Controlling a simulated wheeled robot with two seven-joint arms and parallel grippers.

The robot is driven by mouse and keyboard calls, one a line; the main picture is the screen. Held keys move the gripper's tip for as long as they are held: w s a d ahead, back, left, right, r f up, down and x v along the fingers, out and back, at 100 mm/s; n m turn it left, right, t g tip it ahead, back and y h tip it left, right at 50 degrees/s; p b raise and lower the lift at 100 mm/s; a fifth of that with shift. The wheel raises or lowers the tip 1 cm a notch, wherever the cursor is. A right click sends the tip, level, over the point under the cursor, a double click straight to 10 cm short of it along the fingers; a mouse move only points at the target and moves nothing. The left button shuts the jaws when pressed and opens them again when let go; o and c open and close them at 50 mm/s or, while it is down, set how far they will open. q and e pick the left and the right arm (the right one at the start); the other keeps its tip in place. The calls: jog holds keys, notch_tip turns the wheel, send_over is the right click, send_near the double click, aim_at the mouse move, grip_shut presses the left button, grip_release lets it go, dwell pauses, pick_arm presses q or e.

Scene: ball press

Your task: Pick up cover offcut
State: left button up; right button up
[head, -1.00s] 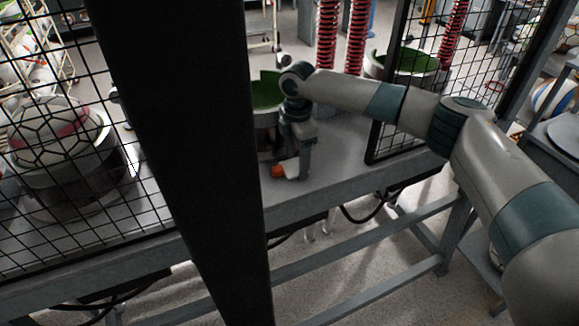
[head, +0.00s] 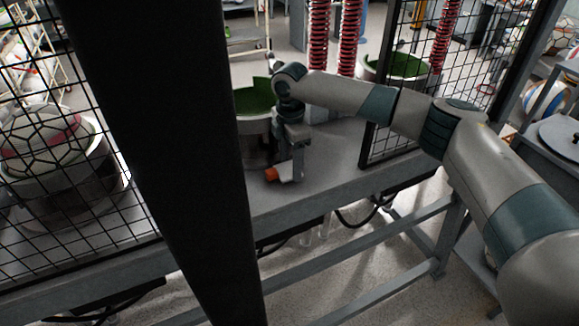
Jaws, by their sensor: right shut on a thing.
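My left gripper is not in view.
A dark post (head: 165,160) stands close in front and hides the table's middle. A mesh guard panel (head: 418,85) stands right of the opening my right arm reaches through. A green-lined mould (head: 254,103) sits just behind the gripper. A patterned ball (head: 40,140) sits behind left mesh.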

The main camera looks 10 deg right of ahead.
jog(key=r, duration=0.1)
jog(key=r+b, duration=0.1)
jog(key=r, duration=0.1)
jog(key=shift+s+d+r+b, duration=0.1)
jog(key=shift+s+d+b, duration=0.1)
jog(key=shift+d+b, duration=0.1)
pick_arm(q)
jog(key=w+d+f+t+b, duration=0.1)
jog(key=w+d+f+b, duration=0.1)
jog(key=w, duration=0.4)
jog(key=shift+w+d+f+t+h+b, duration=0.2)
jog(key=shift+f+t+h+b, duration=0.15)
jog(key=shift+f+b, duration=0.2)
pick_arm(e)
jog(key=s+d+r, duration=0.6)
jog(key=s+d, duration=0.1)
jog(key=d, duration=0.1)
jog(key=shift+s+r, duration=0.3)
jog(key=shift+r, duration=0.1)
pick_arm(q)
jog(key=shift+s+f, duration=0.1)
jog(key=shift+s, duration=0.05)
pick_arm(e)
jog(key=shift+a, duration=0.1)
